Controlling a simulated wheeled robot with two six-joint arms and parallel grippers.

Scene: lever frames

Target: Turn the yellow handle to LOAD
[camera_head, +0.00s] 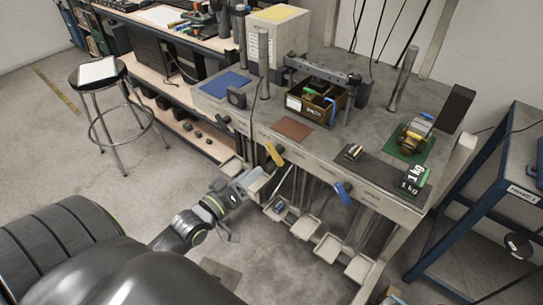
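The yellow handle (274,154) sits on the front face of the grey bench, left of the middle. It slants from upper left to lower right. Its position labels are too small to read. My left gripper (262,178) is below and slightly left of the yellow handle, in front of the bench and apart from the handle as far as I can see. Its fingers are too small and pale to tell whether they are open. My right gripper is not in view.
A blue handle (342,193) is farther right on the same bench front (310,172), and a dark handle (223,120) is to the left. Pale trays (328,249) hang below the bench. A stool (97,75) stands at left, a blue-framed cart (480,190) at right. Open floor (120,190) lies at left.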

